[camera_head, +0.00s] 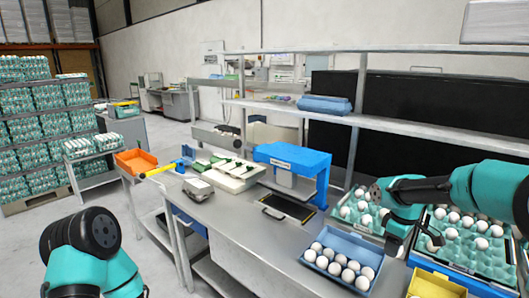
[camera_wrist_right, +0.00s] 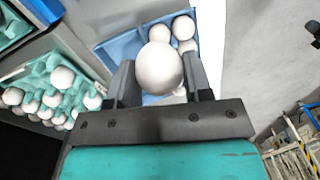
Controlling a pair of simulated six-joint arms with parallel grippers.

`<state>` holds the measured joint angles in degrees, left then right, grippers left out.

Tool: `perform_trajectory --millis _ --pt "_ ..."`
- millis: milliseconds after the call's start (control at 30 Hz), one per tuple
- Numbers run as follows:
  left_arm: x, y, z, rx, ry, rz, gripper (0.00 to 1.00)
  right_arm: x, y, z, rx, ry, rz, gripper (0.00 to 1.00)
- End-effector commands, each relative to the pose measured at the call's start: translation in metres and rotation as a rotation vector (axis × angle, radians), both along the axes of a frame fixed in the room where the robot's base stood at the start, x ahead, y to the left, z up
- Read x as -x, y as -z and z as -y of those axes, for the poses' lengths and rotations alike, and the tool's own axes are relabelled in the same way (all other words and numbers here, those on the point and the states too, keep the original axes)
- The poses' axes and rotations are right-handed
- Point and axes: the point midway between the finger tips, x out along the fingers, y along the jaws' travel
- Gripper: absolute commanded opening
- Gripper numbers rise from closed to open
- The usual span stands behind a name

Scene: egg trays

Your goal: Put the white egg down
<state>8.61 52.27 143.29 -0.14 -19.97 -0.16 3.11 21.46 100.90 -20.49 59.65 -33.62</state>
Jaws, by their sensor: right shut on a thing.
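The white egg (camera_wrist_right: 159,70) is between the two fingers of my right gripper (camera_wrist_right: 158,84) in the right wrist view, and the fingers are shut on it. In the head view my right gripper (camera_head: 428,240) is at the right, over the teal egg trays (camera_head: 452,252); the held egg is hard to tell there. A blue bin (camera_head: 318,235) with several white eggs stands left of the gripper. It also shows behind the held egg in the right wrist view (camera_wrist_right: 122,50). My left arm shows at the lower left, but its gripper is out of view.
A yellow bin (camera_head: 425,284) stands at the table's front right. A blue machine (camera_head: 290,160) and a scale (camera_head: 198,190) stand on the metal table (camera_head: 245,238). Bare tabletop lies left of the blue bin. A shelf (camera_head: 385,122) runs above the back edge.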

Motion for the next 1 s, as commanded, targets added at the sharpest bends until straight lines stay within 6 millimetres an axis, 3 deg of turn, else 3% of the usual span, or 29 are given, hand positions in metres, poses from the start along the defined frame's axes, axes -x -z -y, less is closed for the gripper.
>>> perform_trajectory --millis 100,600,800,1000 --pt "0.0 0.0 0.0 0.0 0.0 0.0 0.42 -0.005 -0.01 -0.031 -0.002 0.107 0.001 0.4" --pt "0.0 0.0 0.0 0.0 0.0 0.0 0.42 -0.005 -0.045 -0.149 -0.014 0.584 -0.013 0.4" --pt "0.0 0.0 0.0 0.0 0.0 0.0 0.42 -0.001 -0.053 -0.175 -0.017 0.699 -0.018 0.4" --pt "0.0 0.0 0.0 0.0 0.0 0.0 0.42 -0.001 -0.054 -0.178 -0.017 0.725 -0.02 0.4"
